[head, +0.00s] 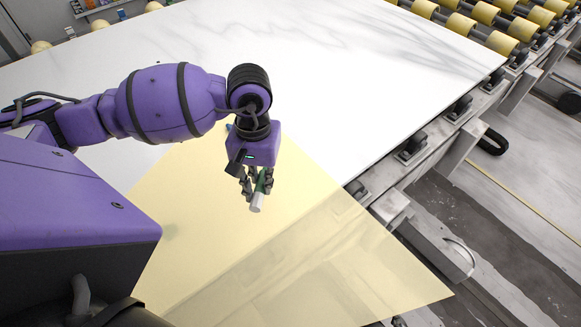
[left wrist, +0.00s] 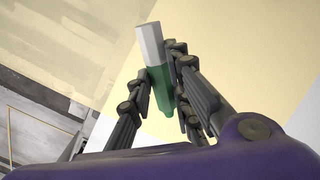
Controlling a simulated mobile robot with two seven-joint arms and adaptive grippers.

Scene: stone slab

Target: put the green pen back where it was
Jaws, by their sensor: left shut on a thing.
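My left gripper (head: 257,183) is shut on the green pen (head: 256,203). In the head view, the pen's pale end points down and toward the front, below the fingers. In the left wrist view, the pen (left wrist: 150,42) sits between the fingers (left wrist: 165,90), with its white end outward and its green part gripped. The gripper and pen are over a pale yellow translucent sheet (head: 190,220); I cannot tell the height between them. A small blue thing (head: 229,127) shows partly behind the gripper. My right gripper is not in view.
The white marble slab (head: 330,60) fills the back and middle and looks mostly clear. The yellow sheet reaches past its right edge. A roller conveyor with yellow rollers (head: 497,42) stands at the back right. Small items (head: 90,5) stand at the back left.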

